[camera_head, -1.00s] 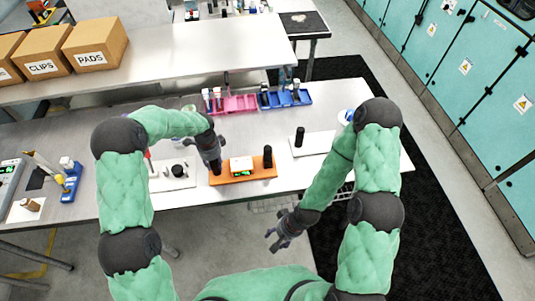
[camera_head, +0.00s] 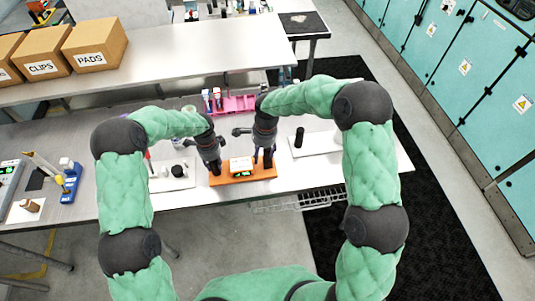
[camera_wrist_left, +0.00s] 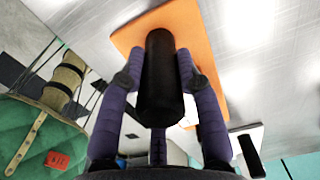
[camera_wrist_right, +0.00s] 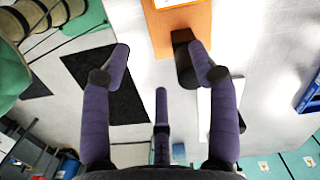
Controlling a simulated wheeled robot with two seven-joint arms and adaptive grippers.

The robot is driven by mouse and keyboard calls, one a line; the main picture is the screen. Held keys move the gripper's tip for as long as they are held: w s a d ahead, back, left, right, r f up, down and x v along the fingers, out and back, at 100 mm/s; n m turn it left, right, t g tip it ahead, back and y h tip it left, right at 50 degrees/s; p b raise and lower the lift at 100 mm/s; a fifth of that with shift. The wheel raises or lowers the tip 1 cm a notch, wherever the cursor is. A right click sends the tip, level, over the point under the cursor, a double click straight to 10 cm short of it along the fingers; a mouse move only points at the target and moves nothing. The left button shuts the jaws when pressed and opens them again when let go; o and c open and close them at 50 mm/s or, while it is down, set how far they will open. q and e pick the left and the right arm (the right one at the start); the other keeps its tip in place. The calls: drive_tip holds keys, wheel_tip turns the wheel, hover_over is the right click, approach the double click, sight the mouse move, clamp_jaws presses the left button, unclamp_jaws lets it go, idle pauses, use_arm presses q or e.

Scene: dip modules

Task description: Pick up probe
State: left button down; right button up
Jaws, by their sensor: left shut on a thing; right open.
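An orange base (camera_head: 228,178) sits near the table's front edge and bears a white box with a green display (camera_head: 241,166). Black cylinders stand at its two ends; which thing is the probe I cannot tell. My left gripper (camera_head: 213,168) is shut on the left black cylinder (camera_wrist_left: 160,85), which stands between its fingers in the left wrist view. My right gripper (camera_head: 262,160) is open at the orange base's right end. In the right wrist view, the right black cylinder (camera_wrist_right: 185,62) is beside and partly behind one finger, not centred between the fingers.
A white plate with a black cylinder (camera_head: 299,139) lies to the right. A white plate (camera_head: 172,184) with small parts lies to the left. A pink rack (camera_head: 236,104) stands behind. A wire basket (camera_head: 320,199) is below the table's front edge.

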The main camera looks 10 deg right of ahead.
sight(268, 154)
drive_tip(key=w+r+m, duration=0.1)
drive_tip(key=w+d+r+m, duration=0.1)
drive_tip(key=r, duration=0.1)
drive_tip(key=w+d+r+m+h, duration=0.1)
drive_tip(key=r, duration=0.1)
drive_tip(key=shift+w+d+m, duration=0.1)
drive_tip(key=shift+w+m, duration=0.05)
drive_tip(key=shift+m, duration=0.15)
drive_tip(key=f, duration=1.1)
drive_tip(key=shift+d+f, duration=0.2)
drive_tip(key=shift+f, duration=0.15)
clamp_jaws()
